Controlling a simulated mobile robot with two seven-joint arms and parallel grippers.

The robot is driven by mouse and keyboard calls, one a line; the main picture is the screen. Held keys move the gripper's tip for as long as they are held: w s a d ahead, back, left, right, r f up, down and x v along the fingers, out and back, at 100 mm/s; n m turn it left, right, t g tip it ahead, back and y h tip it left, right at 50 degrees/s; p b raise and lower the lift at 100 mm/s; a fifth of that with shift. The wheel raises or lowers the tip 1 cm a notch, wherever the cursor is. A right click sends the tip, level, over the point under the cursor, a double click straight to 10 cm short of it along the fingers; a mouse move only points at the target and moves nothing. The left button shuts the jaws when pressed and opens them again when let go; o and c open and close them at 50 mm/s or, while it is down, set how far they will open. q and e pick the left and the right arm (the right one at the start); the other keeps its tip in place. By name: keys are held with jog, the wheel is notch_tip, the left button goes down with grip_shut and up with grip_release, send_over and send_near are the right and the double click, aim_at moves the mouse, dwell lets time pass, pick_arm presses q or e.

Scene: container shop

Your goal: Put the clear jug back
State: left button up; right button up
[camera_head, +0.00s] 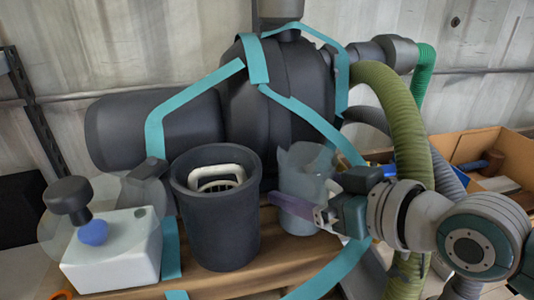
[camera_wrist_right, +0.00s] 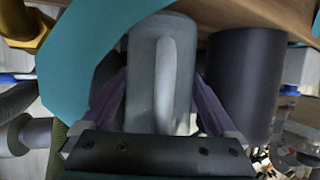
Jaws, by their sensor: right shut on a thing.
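The clear jug (camera_head: 305,170) is a greyish, see-through vessel standing upright at the wooden shelf, just right of a dark bin. My right gripper (camera_head: 305,213) reaches in from the right and is shut on the jug, low on its body. In the right wrist view the jug (camera_wrist_right: 140,70) fills the space between the purple fingers of my right gripper (camera_wrist_right: 158,100), and its pale handle faces the camera. Whether its base touches the shelf is hidden. My left gripper is not in view.
The dark bin (camera_head: 217,235) holds a white-handled item. A white box (camera_head: 115,255) with a blue ball stands left. A large dark tank (camera_head: 270,105) with teal straps sits behind, and a green hose (camera_head: 400,120) hangs close to my right arm. A cardboard box (camera_head: 510,160) is at right.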

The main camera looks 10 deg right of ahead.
jog(key=shift+f, duration=0.15)
jog(key=o, duration=1.2)
jog(key=shift+r, duration=0.25)
jog(key=p+v, duration=0.3)
jog(key=v, duration=0.8)
jog(key=s+f+m+g+h, duration=0.1)
jog(key=s+g, duration=0.3)
jog(key=s, duration=0.4)
jog(key=s+d+f+m+g+h, duration=0.1)
jog(key=s+f+g+h, duration=0.2)
jog(key=s, duration=0.5)
jog(key=shift+s+m+g+h, duration=0.3)
jog(key=shift+m+g+h, duration=0.1)
jog(key=shift+g+h, duration=0.45)
